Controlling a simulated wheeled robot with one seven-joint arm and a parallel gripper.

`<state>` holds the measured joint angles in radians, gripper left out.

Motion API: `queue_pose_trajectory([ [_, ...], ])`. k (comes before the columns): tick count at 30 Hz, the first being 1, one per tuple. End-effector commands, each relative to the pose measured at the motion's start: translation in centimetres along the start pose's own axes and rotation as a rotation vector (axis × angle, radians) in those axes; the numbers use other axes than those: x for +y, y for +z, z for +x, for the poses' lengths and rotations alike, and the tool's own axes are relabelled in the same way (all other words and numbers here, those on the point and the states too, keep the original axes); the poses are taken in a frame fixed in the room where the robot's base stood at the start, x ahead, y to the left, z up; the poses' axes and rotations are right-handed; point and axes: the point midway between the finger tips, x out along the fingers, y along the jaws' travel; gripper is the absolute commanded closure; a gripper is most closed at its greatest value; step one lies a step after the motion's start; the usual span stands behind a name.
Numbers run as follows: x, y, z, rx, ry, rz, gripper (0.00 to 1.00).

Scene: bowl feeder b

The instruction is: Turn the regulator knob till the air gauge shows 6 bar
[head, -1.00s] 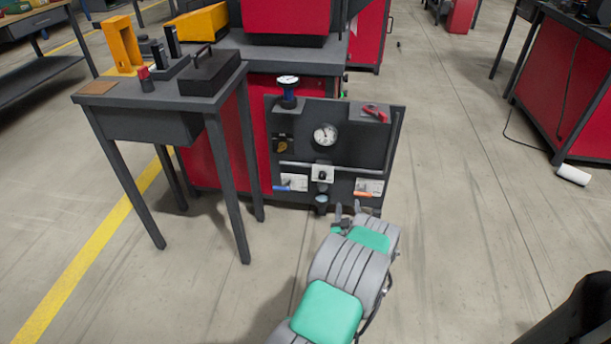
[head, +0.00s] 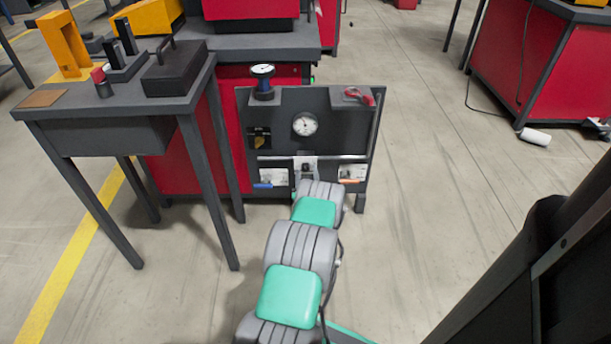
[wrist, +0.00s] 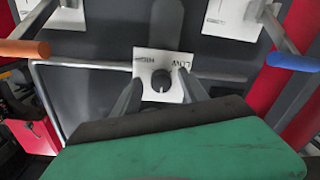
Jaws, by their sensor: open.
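The air gauge (head: 305,124) is a round white dial on the dark panel (head: 345,128); its needle is too small to read. The regulator knob (wrist: 161,80) is a small dark round knob on a white plate marked LOW and HIGH, upside down in the wrist view. In the head view the plate (head: 306,161) is just above my arm, which hides the area below. My gripper (wrist: 163,84) is open, with one finger on each side of the knob in the wrist view. I cannot tell whether the fingers touch it.
An orange handle (wrist: 24,48) and a blue handle (wrist: 293,62) flank the knob on the panel. A pale horizontal pipe (wrist: 85,66) runs behind.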

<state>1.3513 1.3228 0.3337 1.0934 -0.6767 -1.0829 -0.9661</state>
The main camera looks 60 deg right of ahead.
Motion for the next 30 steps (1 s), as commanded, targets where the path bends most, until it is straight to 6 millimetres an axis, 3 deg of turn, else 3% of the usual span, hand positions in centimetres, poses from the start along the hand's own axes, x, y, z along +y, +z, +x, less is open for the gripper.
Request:
queue_pose_trajectory([
  [7,-0.18,-0.18,0.2,0.001,-0.002,0.0,0.49],
  [25,-0.21,-0.16,0.16,0.001,-0.003,0.0,0.98],
  [30,-0.21,-0.15,0.15,0.001,-0.003,0.0,1.0],
])
